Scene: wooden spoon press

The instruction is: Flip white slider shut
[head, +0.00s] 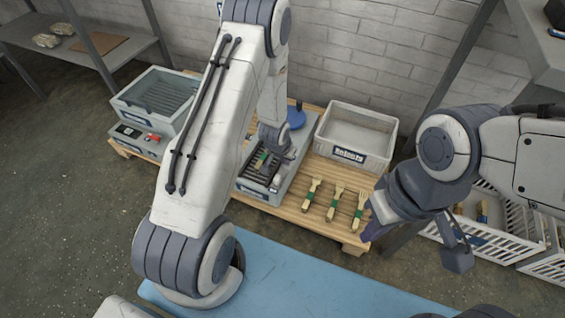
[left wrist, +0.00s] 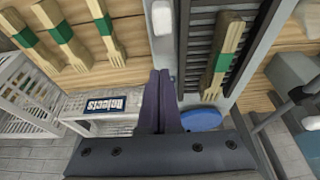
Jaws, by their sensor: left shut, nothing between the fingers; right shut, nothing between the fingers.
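The white slider (left wrist: 163,18) is a small white block on the grey edge of the press in the left wrist view. In the head view the press (head: 247,187) stands on the wooden table, partly hidden by my left arm. A wooden utensil with a green band (left wrist: 224,52) lies on the dark slatted bed of the press. My left gripper (head: 277,158) is over the press, its fingers shut and empty; in the left wrist view the fingertips (left wrist: 160,74) appear below the slider, apart from it in the picture. My right gripper (head: 371,232) is shut and empty near the table's right front corner.
Several wooden utensils with green bands (head: 335,201) lie right of the press. A Rejects bin (head: 381,149) stands behind them. A blue round part (head: 296,119) is at the press's back. A grey crate (head: 118,103) and a red-button box (head: 132,144) are at left.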

